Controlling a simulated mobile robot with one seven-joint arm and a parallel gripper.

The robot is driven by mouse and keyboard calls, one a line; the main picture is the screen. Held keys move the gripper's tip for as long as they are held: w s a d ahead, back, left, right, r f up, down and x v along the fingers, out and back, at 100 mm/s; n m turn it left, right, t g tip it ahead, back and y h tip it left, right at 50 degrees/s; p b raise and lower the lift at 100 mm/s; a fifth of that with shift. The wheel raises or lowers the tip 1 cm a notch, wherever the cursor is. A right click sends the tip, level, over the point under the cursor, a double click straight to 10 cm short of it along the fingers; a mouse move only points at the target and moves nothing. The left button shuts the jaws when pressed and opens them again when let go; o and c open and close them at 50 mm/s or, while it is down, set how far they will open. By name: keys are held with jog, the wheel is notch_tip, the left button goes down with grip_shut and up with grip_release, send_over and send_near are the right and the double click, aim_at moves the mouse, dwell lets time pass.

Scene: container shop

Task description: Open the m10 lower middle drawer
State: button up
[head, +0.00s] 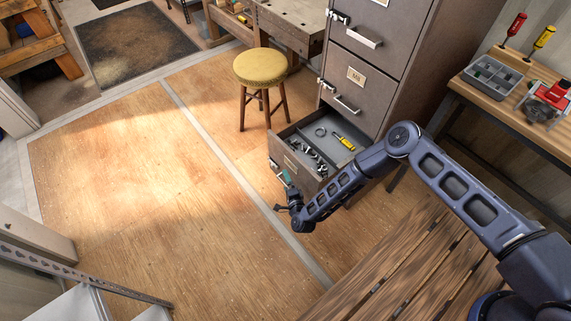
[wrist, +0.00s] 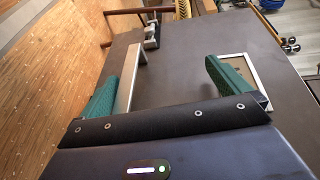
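The grey filing cabinet (head: 372,75) stands right of centre in the head view. Its lowest visible drawer (head: 290,160) is pulled out, with a yellow-handled tool (head: 344,142), a ring and metal parts inside. I cannot read its label. In the wrist view, the dark drawer front (wrist: 190,45) fills the centre, with a silver bar handle (wrist: 127,75), a label frame (wrist: 243,75) and a latch (wrist: 151,32). My gripper (wrist: 170,65) is open, its green fingers spread. The handle lies beside the left finger; contact is unclear. In the head view my gripper (head: 284,193) is by the drawer front.
A yellow-topped stool (head: 261,68) stands behind the open drawer, left of the cabinet. A slatted wooden bench (head: 385,275) lies below my arm. A side table at right holds a parts tray (head: 492,76) and screwdrivers. The wooden floor (head: 130,170) at left is clear.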

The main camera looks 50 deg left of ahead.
jog(key=shift+m+t+y, duration=0.4)
jog(key=shift+t+y, duration=0.2)
jog(key=r, duration=1)
jog(key=shift+s+a, duration=0.1)
jog(key=shift+a, duration=0.15)
jog(key=c, duration=0.9)
jog(key=shift+r, duration=2.85)
jog(key=shift+c, duration=0.2)
